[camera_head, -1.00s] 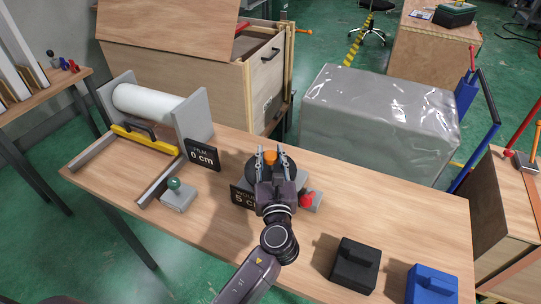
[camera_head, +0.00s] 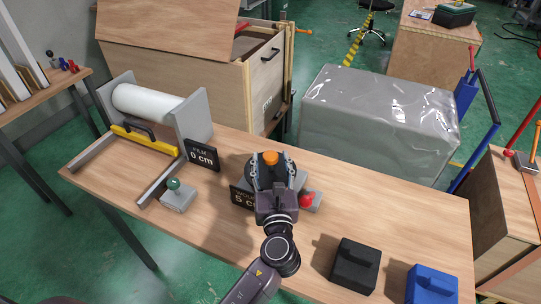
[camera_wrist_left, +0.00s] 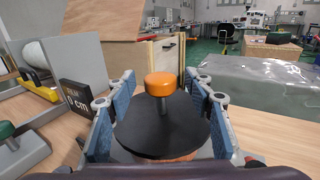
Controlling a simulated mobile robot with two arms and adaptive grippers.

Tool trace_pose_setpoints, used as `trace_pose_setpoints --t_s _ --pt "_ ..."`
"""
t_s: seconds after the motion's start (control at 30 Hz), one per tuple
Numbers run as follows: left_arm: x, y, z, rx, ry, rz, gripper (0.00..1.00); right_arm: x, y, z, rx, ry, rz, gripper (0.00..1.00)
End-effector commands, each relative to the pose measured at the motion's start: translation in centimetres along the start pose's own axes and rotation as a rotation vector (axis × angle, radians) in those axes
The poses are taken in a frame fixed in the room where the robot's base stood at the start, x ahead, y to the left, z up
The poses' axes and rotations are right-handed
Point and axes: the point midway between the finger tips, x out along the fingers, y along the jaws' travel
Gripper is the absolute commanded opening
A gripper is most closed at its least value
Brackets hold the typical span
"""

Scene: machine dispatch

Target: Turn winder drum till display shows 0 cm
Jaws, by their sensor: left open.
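The winder drum is a dark round disc (camera_wrist_left: 163,125) with an orange knob (camera_head: 271,158) standing up from it. The knob also shows in the wrist view (camera_wrist_left: 160,85). My left gripper (camera_head: 272,172) is open, its fingers spread to either side of the drum, with the knob between and beyond the fingertips. I cannot tell whether the fingers touch the disc. The display by the drum (camera_head: 241,197) reads 5 cm; its upper word is partly hidden by my gripper. A separate film display (camera_head: 202,155) reads 0 cm. My right gripper is not in view.
A red knob (camera_head: 307,199) sits right of the drum. A green button box (camera_head: 177,196), white film roll (camera_head: 147,103) and yellow bar (camera_head: 145,140) are at left. Black (camera_head: 355,265) and blue (camera_head: 431,285) blocks stand at front right. The right table middle is clear.

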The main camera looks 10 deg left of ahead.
Motion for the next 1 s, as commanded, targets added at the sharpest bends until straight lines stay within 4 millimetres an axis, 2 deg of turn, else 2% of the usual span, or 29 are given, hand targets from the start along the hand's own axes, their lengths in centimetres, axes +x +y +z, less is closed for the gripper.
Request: trace_pose_setpoints --t_s 0.2,0.43,0.63,1.0 --pt "-5.0 0.0 -0.2 0.000 0.004 -0.002 0.48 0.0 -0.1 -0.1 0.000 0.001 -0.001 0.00" --pt "-8.6 0.0 -0.1 0.001 0.003 -0.001 0.48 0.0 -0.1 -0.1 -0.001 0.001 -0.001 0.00" --pt "-9.7 0.0 0.0 -0.001 0.000 -0.001 0.48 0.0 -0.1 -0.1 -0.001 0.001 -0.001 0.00" --pt "-9.6 0.2 -0.1 -0.011 0.005 0.003 0.48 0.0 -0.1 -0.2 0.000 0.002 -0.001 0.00"
